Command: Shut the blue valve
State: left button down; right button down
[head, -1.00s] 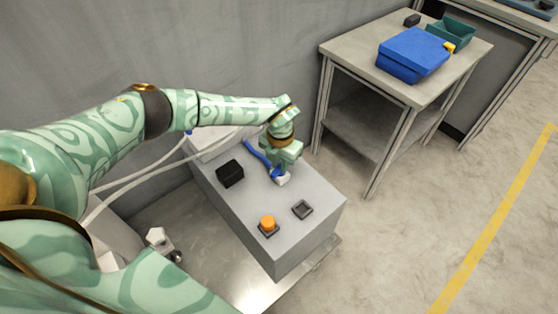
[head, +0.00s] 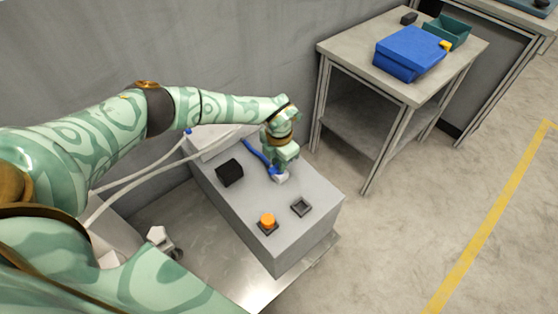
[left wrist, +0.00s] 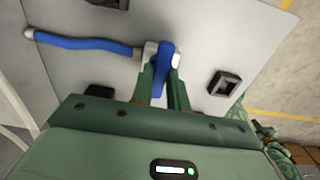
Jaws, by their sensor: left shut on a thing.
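The blue valve shows in the left wrist view as an upright blue lever (left wrist: 163,66) on a pale valve body (left wrist: 149,52), with a blue hose (left wrist: 90,43) running from it to the left. The lever lies between the fingers of my left gripper (left wrist: 164,88), which is shut on it. In the head view my left gripper (head: 282,164) points down at the valve body (head: 279,177) on top of a grey box, and it hides most of the lever. The blue hose (head: 254,152) runs up and left from there. My right gripper is not in view.
The grey box (head: 310,233) also carries a black block (head: 229,172), an orange button (head: 267,220) and a small dark square frame (head: 301,207). Pale hoses (head: 140,173) cross on the left.

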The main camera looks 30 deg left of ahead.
pick_arm(q)
jog(key=c, duration=1.4)
grip_release()
jog(key=shift+o, duration=0.2)
